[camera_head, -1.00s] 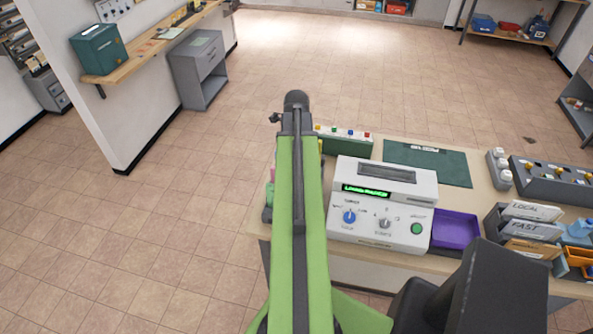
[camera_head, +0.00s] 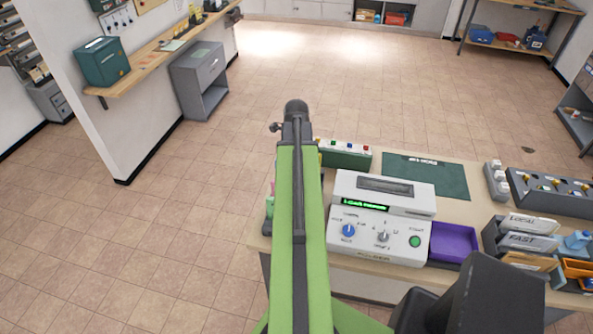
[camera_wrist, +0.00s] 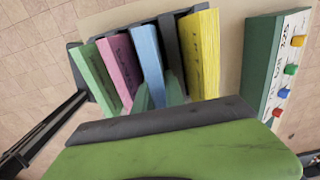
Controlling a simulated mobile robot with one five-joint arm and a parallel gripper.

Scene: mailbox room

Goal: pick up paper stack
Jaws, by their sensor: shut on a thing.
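In the wrist view, a dark rack (camera_wrist: 78,62) holds upright paper stacks: a green one (camera_wrist: 93,75), a pink one (camera_wrist: 122,65), a blue one (camera_wrist: 148,55) and a yellow one (camera_wrist: 200,50). My gripper (camera_wrist: 158,92) has its dark green fingers on either side of the lower part of the blue stack, shut on it. The blue stack still stands between its neighbours in the rack. In the head view my green arm hides the gripper and most of the rack; only a sliver shows left of the arm.
A green box with coloured buttons (camera_head: 345,155) stands right of the rack. A white machine (camera_head: 380,225) with dials, a purple tray (camera_head: 455,243) and a dark green mat (camera_head: 425,175) are on the table. Open tiled floor (camera_head: 180,230) lies to the left.

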